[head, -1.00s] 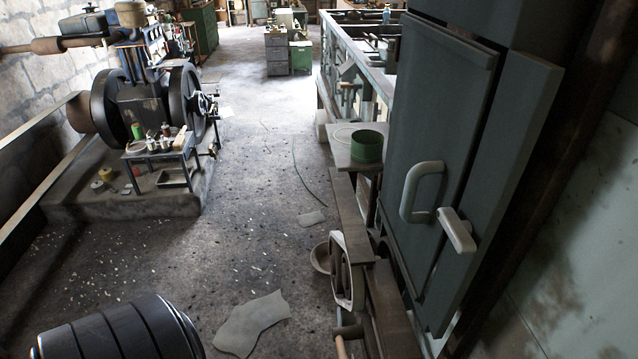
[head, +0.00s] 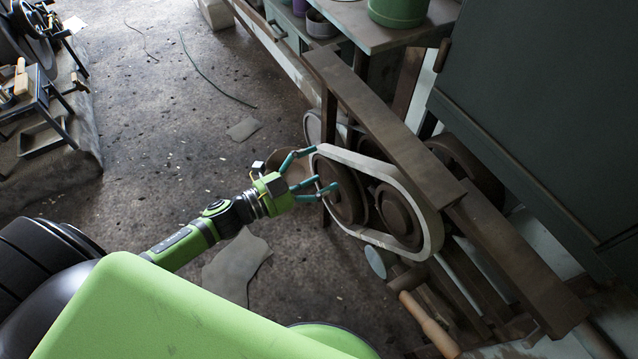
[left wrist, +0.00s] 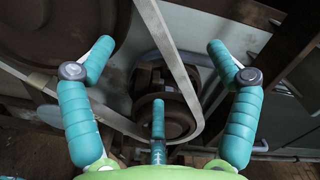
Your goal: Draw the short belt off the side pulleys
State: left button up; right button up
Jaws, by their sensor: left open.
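The short belt (head: 432,215) is a pale grey band in a long loop on the side of the bench frame. It runs around two dark side pulleys, one on the left (head: 345,203) and one on the right (head: 398,210). My left gripper (head: 323,168) is open, its teal fingers at the belt's left end; I cannot tell if they touch it. In the left wrist view the belt (left wrist: 163,32) passes between the spread fingers and bends around a dark pulley (left wrist: 178,122). My right gripper is not in view.
A brown beam (head: 385,115) runs just above the belt. A wooden handle (head: 430,325) sticks out below it. A dark grey cabinet (head: 540,120) stands at the right. A green tin (head: 398,8) sits on a shelf behind. The floor to the left is mostly open.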

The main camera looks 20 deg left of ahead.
aim_at(344, 161)
pick_arm(q)
jog(key=shift+s+d+r+m+h, duration=0.1)
jog(key=shift+d+r+m+h, duration=0.2)
jog(key=shift+d+r+m, duration=0.15)
jog(key=shift+d+r, duration=0.25)
jog(key=x, duration=0.5)
jog(key=shift+w+b, duration=0.2)
jog(key=shift+b, duration=0.15)
jog(key=shift+w+d, duration=0.45)
jog(key=shift+w, duration=0.05)
jog(key=shift+w+d, duration=0.1)
jog(key=shift+w, duration=0.05)
jog(key=shift+c, duration=1.2)
grip_shut()
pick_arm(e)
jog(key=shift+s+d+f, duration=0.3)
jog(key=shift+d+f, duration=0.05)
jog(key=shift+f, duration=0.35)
